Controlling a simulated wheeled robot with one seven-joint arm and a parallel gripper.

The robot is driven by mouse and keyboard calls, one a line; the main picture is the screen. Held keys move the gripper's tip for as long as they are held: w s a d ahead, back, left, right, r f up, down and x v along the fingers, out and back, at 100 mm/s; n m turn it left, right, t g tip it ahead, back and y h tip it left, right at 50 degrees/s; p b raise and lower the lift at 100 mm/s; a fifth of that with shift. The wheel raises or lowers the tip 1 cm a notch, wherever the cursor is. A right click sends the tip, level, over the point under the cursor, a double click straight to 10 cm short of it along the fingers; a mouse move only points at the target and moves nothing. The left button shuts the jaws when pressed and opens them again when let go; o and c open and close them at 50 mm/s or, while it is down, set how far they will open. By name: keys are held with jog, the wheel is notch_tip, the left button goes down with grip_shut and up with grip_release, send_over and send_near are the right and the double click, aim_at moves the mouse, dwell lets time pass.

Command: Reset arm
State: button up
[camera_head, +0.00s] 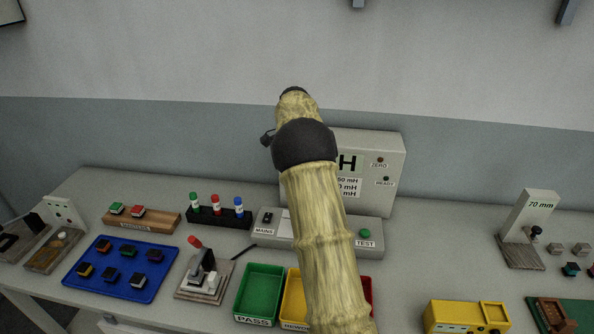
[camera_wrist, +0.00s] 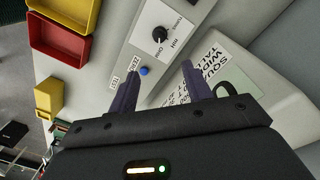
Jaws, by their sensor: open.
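My arm (camera_head: 325,240) rises through the middle of the head view, in front of the grey meter box. Its end is not clearly visible there. In the wrist view my gripper (camera_wrist: 160,68) is open, with two dark fingers apart and nothing between them. Beyond the fingers is a light panel with a black dial knob (camera_wrist: 160,38) and a blue button (camera_wrist: 144,71). A greenish label sheet (camera_wrist: 238,82) lies beyond the right finger. I cannot tell how far the fingertips are from the panel.
The meter box (camera_head: 385,185) stands at the back of the table. A blue tray (camera_head: 100,290) with several connectors is left. A yellow device (camera_head: 455,317) and a gauge stand (camera_head: 527,215) are right.

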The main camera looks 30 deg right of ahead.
jog(key=shift+a, duration=0.1)
jog(key=s+a+f+n+t, duration=0.1)
jog(key=s+a+f+n, duration=0.1)
jog(key=s+a+n, duration=0.6)
jog(key=s+a+f+n+t, duration=0.2)
jog(key=s+a+n, duration=0.6)
jog(key=s, duration=1.2)
jog(key=shift+s+a+f, duration=0.15)
jog(key=shift+s+a, duration=0.05)
jog(key=shift+a, duration=0.7)
jog(key=shift+c, duration=0.4)
